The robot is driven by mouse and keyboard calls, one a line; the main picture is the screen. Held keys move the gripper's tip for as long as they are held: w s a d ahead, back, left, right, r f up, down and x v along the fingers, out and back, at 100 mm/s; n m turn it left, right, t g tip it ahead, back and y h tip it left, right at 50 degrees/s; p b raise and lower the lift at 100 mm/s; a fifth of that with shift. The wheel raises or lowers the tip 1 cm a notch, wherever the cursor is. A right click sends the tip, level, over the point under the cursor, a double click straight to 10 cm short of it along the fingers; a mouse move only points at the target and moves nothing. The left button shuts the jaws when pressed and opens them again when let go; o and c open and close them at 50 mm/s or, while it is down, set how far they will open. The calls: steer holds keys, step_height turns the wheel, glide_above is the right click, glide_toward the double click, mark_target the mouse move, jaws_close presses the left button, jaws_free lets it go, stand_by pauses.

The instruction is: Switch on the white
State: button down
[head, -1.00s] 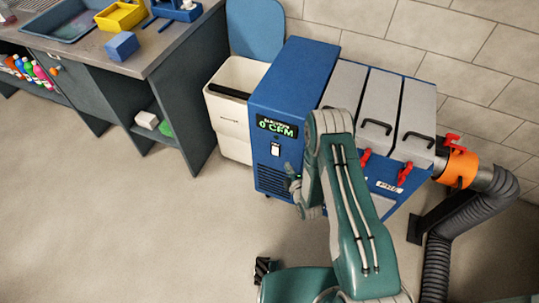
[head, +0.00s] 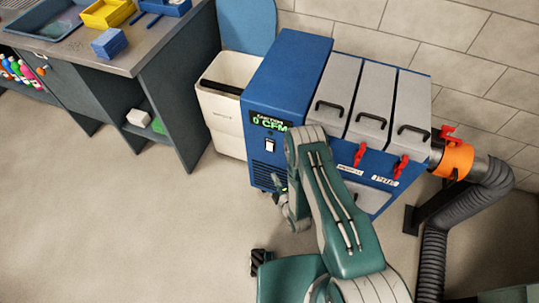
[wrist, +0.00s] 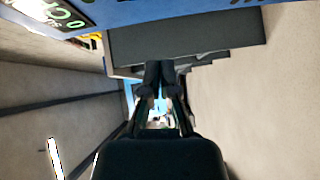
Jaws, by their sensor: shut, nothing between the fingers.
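The white rocker switch (head: 270,145) sits on the front face of the blue duct machine (head: 290,75), below a dark display (head: 269,123) reading 0 CFM in green. The display also shows upside down in the wrist view (wrist: 62,14). My gripper (head: 279,184) is in front of the machine's lower front, below the switch in the head picture and apart from it. Its fingers (wrist: 160,78) are together and empty in the wrist view. My arm covers part of the machine's front and lower side.
A white bin (head: 222,115) with a blue lid stands left of the machine. A workbench (head: 140,55) with trays stands further left. Red-handled latches (head: 360,154), an orange collar (head: 455,160) and a grey hose (head: 465,205) are on the right. Floor at left is clear.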

mark_target(269, 147)
steer(key=shift+w+a+f, duration=0.2)
steer(key=shift+w+a, duration=0.15)
steer(key=shift+w, duration=1.5)
steer(key=shift+w+a+f, duration=0.2)
steer(key=shift+w+a, duration=0.15)
steer(key=shift+w, duration=1.5)
steer(key=shift+w+a+f, duration=0.2)
steer(key=shift+w+a, duration=0.15)
steer(key=shift+w, duration=1.5)
steer(key=shift+w, duration=0.1)
steer(key=shift+w+d+f, duration=0.1)
steer(key=shift+w+d, duration=0.05)
steer(key=shift+w, duration=0.15)
steer(key=shift+s, duration=0.1)
